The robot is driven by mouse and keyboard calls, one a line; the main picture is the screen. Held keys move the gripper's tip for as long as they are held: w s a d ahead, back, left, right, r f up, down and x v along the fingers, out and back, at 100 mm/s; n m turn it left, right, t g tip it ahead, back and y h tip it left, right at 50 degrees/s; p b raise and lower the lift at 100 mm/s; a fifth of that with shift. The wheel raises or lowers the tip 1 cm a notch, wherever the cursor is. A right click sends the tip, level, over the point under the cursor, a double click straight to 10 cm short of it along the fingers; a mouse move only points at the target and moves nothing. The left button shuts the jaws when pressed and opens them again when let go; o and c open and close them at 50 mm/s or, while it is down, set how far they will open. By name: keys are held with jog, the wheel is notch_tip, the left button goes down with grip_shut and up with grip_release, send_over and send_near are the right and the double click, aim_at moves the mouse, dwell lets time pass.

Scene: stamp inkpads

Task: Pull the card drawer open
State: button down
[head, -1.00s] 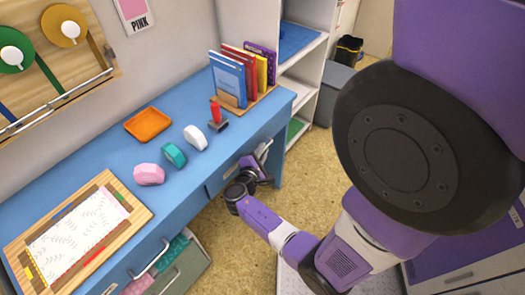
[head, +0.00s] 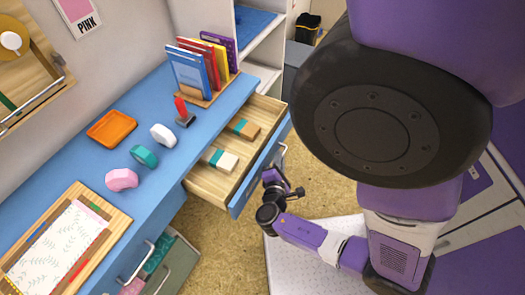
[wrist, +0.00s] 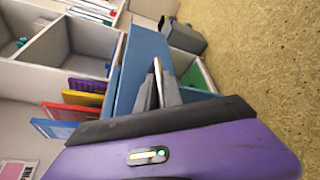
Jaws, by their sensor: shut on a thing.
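The card drawer (head: 232,205) has a blue front and a light wooden inside, and it stands pulled out from the blue desk. Two stacks of cards show in it, one cream and brown (head: 221,160) and one tan and green (head: 244,128). Its metal handle (head: 283,155) is on the outer face of the front. My gripper (head: 279,172) is at this handle, shut on it. In the wrist view my gripper's fingers (wrist: 158,88) lie against the blue drawer front (wrist: 146,52); the handle between them is mostly hidden.
The blue desktop (head: 85,165) holds an orange tray (head: 111,128), tape-like white, teal and pink pieces, a red stamp (head: 182,112), a book rack and a wooden board with paper (head: 60,245). Another open drawer sits lower left. Floor shows between desk and my arm.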

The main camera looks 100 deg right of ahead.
jog(key=shift+s+a, duration=0.75)
jog(key=shift+s, duration=0.25)
jog(key=shift+s+a, duration=0.7)
jog(key=shift+s, duration=0.3)
jog(key=c, duration=1.8)
grip_release()
jog(key=shift+o, duration=0.2)
jog(key=v, duration=0.7)
jog(key=shift+a+b, duration=0.4)
